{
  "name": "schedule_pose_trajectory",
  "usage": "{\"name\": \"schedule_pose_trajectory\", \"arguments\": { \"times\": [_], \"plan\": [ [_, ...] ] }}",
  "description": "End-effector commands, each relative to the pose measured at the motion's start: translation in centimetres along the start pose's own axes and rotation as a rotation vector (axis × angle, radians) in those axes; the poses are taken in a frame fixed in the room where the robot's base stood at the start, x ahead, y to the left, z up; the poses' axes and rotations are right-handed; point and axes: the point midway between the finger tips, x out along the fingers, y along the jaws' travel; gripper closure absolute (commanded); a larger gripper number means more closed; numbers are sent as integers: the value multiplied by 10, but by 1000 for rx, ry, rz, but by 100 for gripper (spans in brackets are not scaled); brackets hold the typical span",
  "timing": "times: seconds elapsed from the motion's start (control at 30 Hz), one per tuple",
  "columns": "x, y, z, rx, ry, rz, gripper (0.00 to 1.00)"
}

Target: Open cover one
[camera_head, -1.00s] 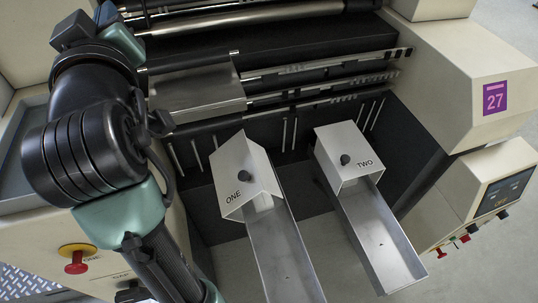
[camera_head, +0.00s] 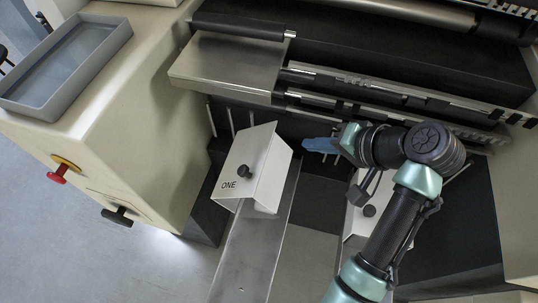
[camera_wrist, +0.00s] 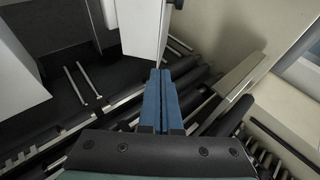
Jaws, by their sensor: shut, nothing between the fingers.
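Cover one (camera_head: 262,160) is a pale metal angled hood marked ONE, with a black knob (camera_head: 244,171) on its face. It sits over the upper end of a metal chute and looks closed. My gripper (camera_head: 308,145) is to the right of cover one, apart from it, with its blue fingers pointing left. In the wrist view the blue fingers (camera_wrist: 160,75) lie together with nothing between them. A pale panel that looks like cover one (camera_wrist: 143,25) is ahead of them, with a dark knob (camera_wrist: 178,4) at its right edge.
Cover two (camera_head: 352,222) is partly hidden behind my arm, its knob (camera_head: 369,211) still showing. The chute (camera_head: 250,255) runs down from cover one. Machine rails are behind. A grey tray (camera_head: 118,38) and red button (camera_head: 58,174) are at left.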

Motion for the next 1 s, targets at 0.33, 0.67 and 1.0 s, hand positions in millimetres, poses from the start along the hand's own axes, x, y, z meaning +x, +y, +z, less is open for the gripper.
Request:
{"name": "schedule_pose_trajectory", "arguments": {
  "times": [0.33, 0.67, 1.0],
  "plan": [
    [8, 31, 59, 153, -246, -98, 100],
    [68, 23, 74, 151, -247, -96, 100],
    [110, -5, 80, 148, -241, -95, 100]
  ]
}}
